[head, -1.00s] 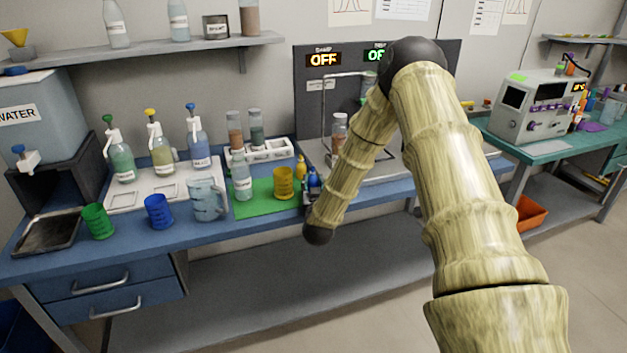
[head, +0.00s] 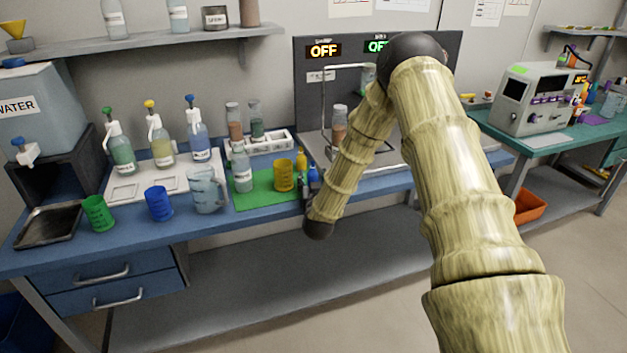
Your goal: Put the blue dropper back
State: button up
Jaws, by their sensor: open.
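The blue dropper (head: 313,174) is a small blue bottle at the right edge of the green mat (head: 258,200). It stands just in front of the yellow dropper (head: 301,160), and my forearm partly covers the area beside it. My gripper (head: 307,192) shows only as a small dark part beside and just below the blue dropper. The rest of it is hidden behind my arm. It is open, and I cannot tell whether its fingers are around the dropper or touching it.
A yellow beaker (head: 283,175) and a clear bottle (head: 241,173) stand close by on the mat. A clear pitcher (head: 206,190), a blue cup (head: 158,203) and a green cup (head: 98,213) line the front. A white rack (head: 270,141) with jars stands behind.

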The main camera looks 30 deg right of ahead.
jog(key=shift+s+r, duration=0.1)
jog(key=b+v, duration=0.2)
jog(key=v, duration=1)
jog(key=s+a+f+n+g+y, duration=0.1)
jog(key=s+a+f+g+y, duration=0.15)
jog(key=s+a+f, duration=0.45)
jog(key=s+a+f+n+g+y, duration=0.2)
jog(key=s+a+f+g, duration=0.15)
jog(key=f, duration=0.55)
jog(key=s+a+f+n+g+y, duration=0.1)
jog(key=s+a+f+g+y, duration=0.15)
jog(key=s+a+f, duration=0.4)
jog(key=s+a+f+g, duration=0.1)
jog(key=s+f+g, duration=0.1)
jog(key=s, duration=0.6)
jog(key=s+a+f+n+g+y, duration=0.1)
jog(key=s+f, duration=0.3)
jog(key=s, duration=0.4)
jog(key=s+a+f+g+y, duration=0.1)
jog(key=s+a+f+g, duration=0.2)
jog(key=s, duration=0.6)
jog(key=shift+a+n+g, duration=0.2)
jog(key=shift+n+g, duration=0.1)
jog(key=shift+g, duration=0.25)
jog(key=shift+s, duration=0.1)
